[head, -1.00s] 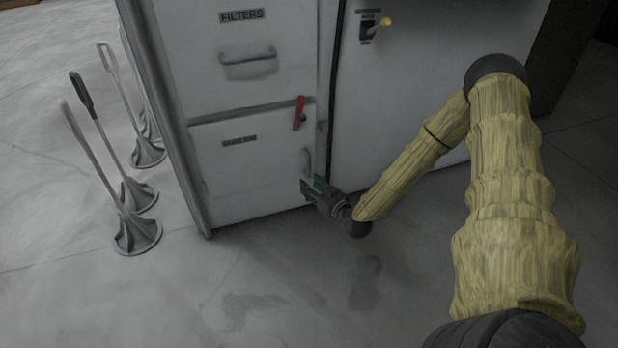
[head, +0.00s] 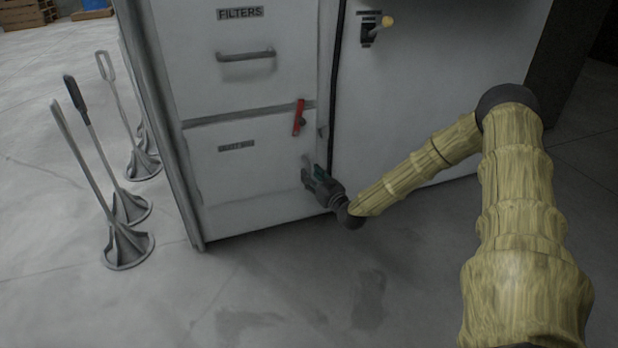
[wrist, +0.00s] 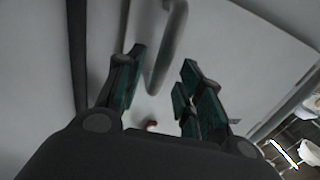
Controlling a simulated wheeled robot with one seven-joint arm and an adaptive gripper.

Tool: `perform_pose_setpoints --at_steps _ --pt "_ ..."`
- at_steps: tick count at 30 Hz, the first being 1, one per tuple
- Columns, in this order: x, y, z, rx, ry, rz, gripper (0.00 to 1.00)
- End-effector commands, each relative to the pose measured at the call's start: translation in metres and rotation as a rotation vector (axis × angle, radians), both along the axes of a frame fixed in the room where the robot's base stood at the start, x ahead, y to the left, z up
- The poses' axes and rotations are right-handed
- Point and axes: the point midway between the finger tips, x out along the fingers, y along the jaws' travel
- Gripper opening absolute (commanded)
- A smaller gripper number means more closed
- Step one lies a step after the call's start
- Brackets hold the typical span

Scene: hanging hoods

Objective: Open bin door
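The lower cabinet door (head: 240,190), with a small unreadable label, looks shut beneath the FILTERS panel. Its vertical bar handle (head: 306,161) is near the right edge, partly hidden by my gripper (head: 311,180). In the wrist view, the pale handle (wrist: 166,50) runs down between the fingertips of my gripper (wrist: 163,82). The fingers are apart, with a visible gap on the right side of the handle; the left finger is closer to it. Contact cannot be told. A red lever (head: 299,116) sits at the door's top right.
The FILTERS panel (head: 200,80) has a horizontal handle (head: 246,56). Several long-handled tools with flared bases (head: 128,250) stand left of the cabinet. The floor (head: 290,300) in front is clear.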

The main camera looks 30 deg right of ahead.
Motion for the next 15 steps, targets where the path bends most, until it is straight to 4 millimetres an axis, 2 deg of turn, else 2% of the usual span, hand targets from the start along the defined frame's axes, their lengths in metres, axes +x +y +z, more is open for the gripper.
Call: perform_pose_setpoints --at_steps 6,15 --pt "0.022 -0.002 -0.002 0.000 -0.001 -0.001 0.37" --pt "0.028 -0.002 0.001 0.000 -0.001 -0.001 0.37"
